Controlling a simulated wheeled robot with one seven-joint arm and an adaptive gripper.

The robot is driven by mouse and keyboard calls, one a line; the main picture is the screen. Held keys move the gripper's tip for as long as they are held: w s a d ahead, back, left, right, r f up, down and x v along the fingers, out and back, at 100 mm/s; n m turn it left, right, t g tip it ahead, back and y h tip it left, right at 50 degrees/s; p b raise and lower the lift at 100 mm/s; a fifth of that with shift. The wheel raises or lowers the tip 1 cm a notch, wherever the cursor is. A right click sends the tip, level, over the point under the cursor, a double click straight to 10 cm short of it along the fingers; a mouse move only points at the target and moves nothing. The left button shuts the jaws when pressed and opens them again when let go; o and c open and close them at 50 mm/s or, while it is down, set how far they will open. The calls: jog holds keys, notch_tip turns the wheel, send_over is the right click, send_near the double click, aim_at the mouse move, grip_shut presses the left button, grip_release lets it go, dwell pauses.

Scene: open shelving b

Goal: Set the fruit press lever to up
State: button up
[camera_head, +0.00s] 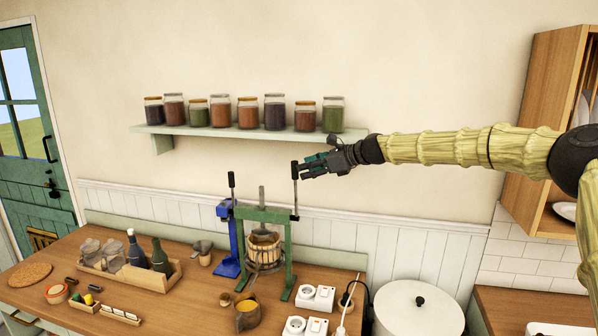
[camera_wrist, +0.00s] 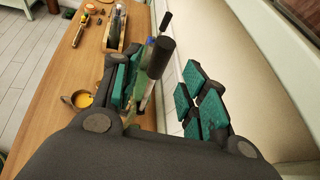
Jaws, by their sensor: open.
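The fruit press has a green frame (camera_head: 288,255) and a slatted wooden basket (camera_head: 264,249), and stands on the wooden counter. Its lever (camera_head: 295,186) is a thin, nearly vertical bar at the right side of the frame, with a black grip at the top. My gripper (camera_head: 307,168) is beside that grip, coming from the right. In the wrist view the black grip (camera_wrist: 161,56) shows between my two teal-padded fingers, which are apart with a gap on the right side. I cannot tell whether either finger touches it. The lever's lower part is partly hidden in the wrist view.
A blue device (camera_head: 229,245) with its own black-topped handle stands left of the press. A wall shelf (camera_head: 250,132) with several jars is above. A yellow-filled jug (camera_head: 247,317), socket blocks (camera_head: 315,297) and a bottle tray (camera_head: 150,279) are on the counter.

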jog(key=v, duration=0.6)
jog(key=shift+d, duration=0.1)
jog(key=shift+c, duration=0.3)
